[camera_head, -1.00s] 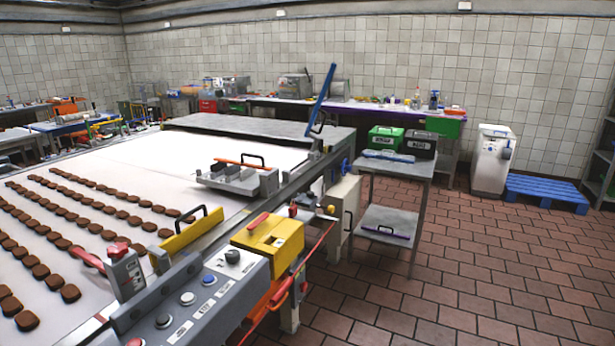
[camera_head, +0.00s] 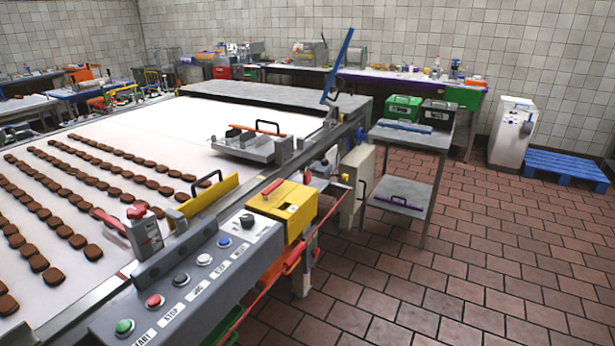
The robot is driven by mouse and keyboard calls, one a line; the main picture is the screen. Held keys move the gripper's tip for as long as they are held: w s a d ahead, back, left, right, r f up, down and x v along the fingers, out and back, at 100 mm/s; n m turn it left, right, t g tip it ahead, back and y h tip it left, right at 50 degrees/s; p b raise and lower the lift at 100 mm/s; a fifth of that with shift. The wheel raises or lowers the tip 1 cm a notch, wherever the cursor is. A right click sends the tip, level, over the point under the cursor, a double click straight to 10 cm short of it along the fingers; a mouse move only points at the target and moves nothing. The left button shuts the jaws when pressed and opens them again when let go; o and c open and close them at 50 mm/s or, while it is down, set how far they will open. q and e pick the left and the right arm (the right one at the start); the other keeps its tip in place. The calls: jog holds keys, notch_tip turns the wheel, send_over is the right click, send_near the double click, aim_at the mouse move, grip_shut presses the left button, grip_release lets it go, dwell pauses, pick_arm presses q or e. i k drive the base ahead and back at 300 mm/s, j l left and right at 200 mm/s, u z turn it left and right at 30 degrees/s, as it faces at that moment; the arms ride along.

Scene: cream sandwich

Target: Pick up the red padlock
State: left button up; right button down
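I cannot make out a red padlock for certain. A small red item (camera_head: 307,177) sits at the conveyor's side rail, just behind the yellow box (camera_head: 283,206); it is too small to identify. A red-topped grey block with a red handle (camera_head: 142,230) stands on the near side of the conveyor, left of the yellow-handled bar (camera_head: 207,200). Neither of my grippers is in view.
The conveyor (camera_head: 190,130) carries rows of brown biscuits. A grey control panel (camera_head: 190,280) with coloured buttons fills the near edge. A grey two-shelf cart (camera_head: 405,190) and a blue pallet (camera_head: 565,166) stand right. Brick floor (camera_head: 480,270) is open at the right front.

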aim_at(306, 176)
jog(key=i+l+u, duration=0.1)
jog(key=i+l, duration=0.4)
jog(key=l, duration=0.2)
jog(key=i+l+u, duration=0.15)
jog(key=l, duration=0.2)
jog(key=i, duration=0.05)
